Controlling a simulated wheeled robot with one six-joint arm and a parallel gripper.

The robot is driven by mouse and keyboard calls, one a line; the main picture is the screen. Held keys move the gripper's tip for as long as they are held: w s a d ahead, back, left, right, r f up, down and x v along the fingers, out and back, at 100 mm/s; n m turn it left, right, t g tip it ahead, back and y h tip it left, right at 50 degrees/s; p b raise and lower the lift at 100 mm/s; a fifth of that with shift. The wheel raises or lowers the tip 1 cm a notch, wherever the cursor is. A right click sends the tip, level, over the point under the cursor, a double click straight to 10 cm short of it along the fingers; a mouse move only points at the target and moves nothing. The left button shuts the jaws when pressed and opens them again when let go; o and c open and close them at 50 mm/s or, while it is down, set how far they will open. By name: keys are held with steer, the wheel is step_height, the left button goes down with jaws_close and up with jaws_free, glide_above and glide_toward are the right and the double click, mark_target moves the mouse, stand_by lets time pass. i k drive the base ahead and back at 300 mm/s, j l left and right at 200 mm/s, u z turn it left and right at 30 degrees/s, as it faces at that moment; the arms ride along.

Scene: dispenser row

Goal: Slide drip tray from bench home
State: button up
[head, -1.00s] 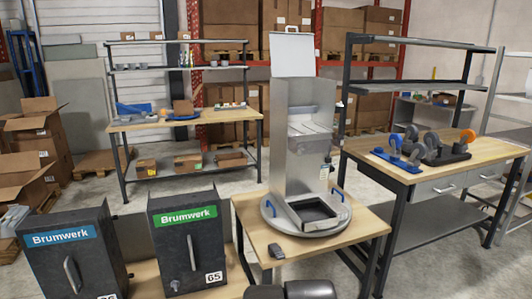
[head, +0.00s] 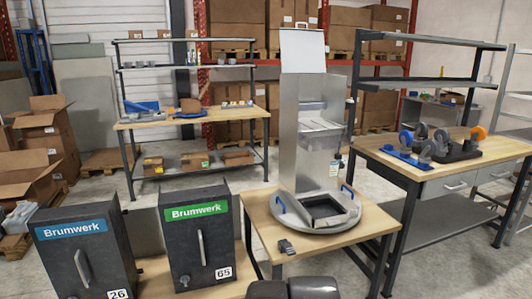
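The drip tray (head: 322,211) is a dark square tray with a light rim. It sits at the foot of a tall metal dispenser (head: 302,138). Both stand on a round grey turntable (head: 300,226) with blue handles, on a wooden bench (head: 262,228). A dark rounded part at the bottom edge of the head view looks like part of my arm. My gripper's fingers do not show.
Two dark Brumwerk boxes (head: 197,237) with handles stand at the lower left. A small dark device (head: 287,246) lies on the bench front. A right-hand table (head: 385,150) holds caster wheels (head: 424,150). A shelved bench (head: 150,122) stands behind, with bare floor between.

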mark_target(324, 212)
steer(key=k+l, duration=0.2)
steer(key=l, duration=0.25)
steer(key=i+l, duration=0.15)
steer(key=i, duration=0.3)
steer(key=i+l, duration=0.15)
steer(key=i, duration=0.35)
steer(key=i+l, duration=0.15)
steer(key=i, duration=0.3)
steer(key=i+l, duration=0.15)
steer(key=i, duration=0.35)
